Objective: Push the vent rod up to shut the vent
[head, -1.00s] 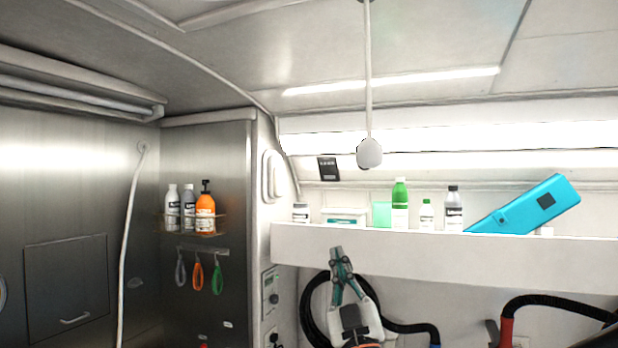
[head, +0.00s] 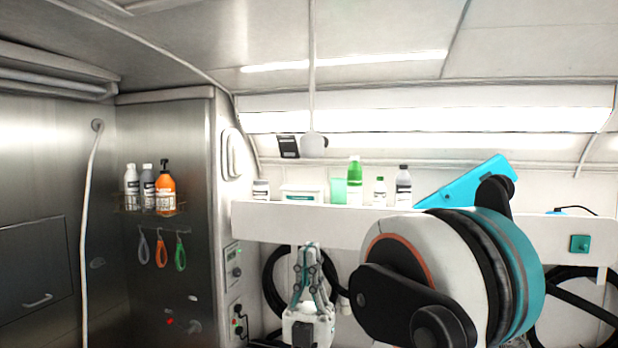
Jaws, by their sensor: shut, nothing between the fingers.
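The vent rod (head: 313,70) is a thin white rod hanging straight down from the ceiling. Its lower end carries a rounded white knob (head: 313,145), seen in front of the back wall above the shelf. The vent itself cannot be made out at the top edge of the view. My gripper (head: 308,246) points upward with its fingers shut and empty. It shows below the knob in the picture, almost in line with it, and apart from it. How far it is from the rod in depth is hard to tell.
A white shelf (head: 275,219) behind holds several bottles, a tub and a tilted cyan object (head: 465,184). A steel cabinet (head: 190,110) with a bottle rack stands left. Black hoses (head: 277,285) hang below the shelf. The space around the rod looks clear.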

